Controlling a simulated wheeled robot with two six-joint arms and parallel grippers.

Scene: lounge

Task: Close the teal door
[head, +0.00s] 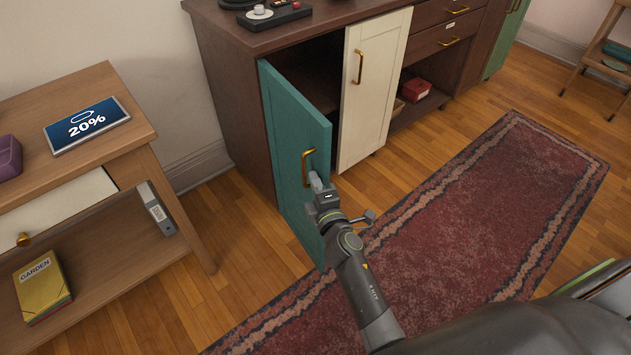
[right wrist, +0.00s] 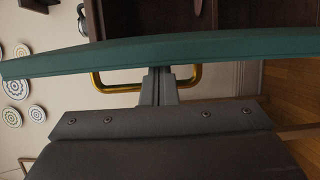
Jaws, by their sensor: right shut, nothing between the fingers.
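The teal door (head: 291,150) of the dark wood cabinet (head: 228,95) stands open, swung outward on its left side, with dark interior showing behind it. It has a brass handle (head: 306,166). My right gripper (head: 316,180) is shut and empty, with its fingertips at the door face close to the handle. In the right wrist view the teal door's edge (right wrist: 200,46) crosses the picture, the brass handle (right wrist: 188,84) shows, and the shut fingers (right wrist: 159,80) overlap it; I cannot tell whether they touch. My left gripper is not in view.
A cream door (head: 374,88) with a brass handle is beside the opening. A red box (head: 415,90) sits in the open shelf to its right. A red patterned rug (head: 450,220) covers the floor in front. A wooden side table (head: 85,88) stands at the left.

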